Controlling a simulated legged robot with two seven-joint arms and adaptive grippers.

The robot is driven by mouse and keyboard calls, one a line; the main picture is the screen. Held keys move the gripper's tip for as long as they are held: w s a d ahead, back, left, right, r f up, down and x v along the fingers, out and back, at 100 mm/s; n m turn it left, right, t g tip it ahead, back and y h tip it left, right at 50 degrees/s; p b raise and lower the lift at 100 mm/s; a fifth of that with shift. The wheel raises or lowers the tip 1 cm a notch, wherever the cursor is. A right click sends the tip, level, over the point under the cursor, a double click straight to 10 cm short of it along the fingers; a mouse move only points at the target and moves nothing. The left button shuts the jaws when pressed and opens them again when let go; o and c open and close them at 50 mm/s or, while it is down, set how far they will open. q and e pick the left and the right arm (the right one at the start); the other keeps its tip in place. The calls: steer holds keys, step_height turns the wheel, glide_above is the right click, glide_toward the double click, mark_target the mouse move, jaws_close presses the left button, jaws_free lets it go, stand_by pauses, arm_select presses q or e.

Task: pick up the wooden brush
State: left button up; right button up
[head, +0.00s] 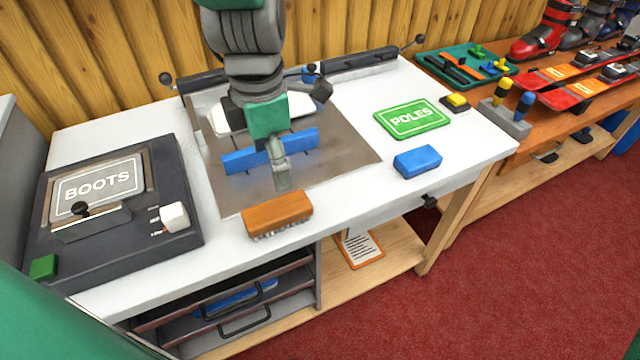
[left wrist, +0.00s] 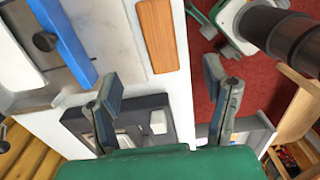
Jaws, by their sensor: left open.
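The wooden brush (head: 277,214) lies on the white bench top near its front edge, its brown block up and its bristles down. It also shows in the left wrist view (left wrist: 158,35), beyond the fingertips. My left gripper (head: 282,178) is above the metal plate, just behind the brush in the head view, and apart from it. In the left wrist view its two fingers (left wrist: 163,88) are spread wide with nothing between them. My right gripper is not in view.
A blue bar (head: 298,142) lies on the metal plate (head: 345,155) by the gripper. A blue block (head: 417,161) and the green POLES sign (head: 412,118) are to the right. The BOOTS panel (head: 112,200) stands left.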

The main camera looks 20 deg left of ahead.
mark_target(278, 209)
arm_select(q)
steer(key=f, duration=0.2)
steer(key=f+b, duration=0.1)
steer(key=f, duration=0.4)
steer(key=shift+d+f+b, duration=0.35)
steer(key=shift+d+b, duration=0.05)
steer(key=f+b, duration=0.1)
steer(key=f, duration=0.1)
steer(key=a+f, duration=0.1)
steer(key=f, duration=0.2)
steer(key=shift+s+a+b, duration=0.1)
steer(key=shift+a+b, duration=0.05)
steer(key=shift+b, duration=0.2)
steer(key=shift+c, duration=0.5)
steer(key=shift+d, duration=0.25)
steer(key=c, duration=1.2)
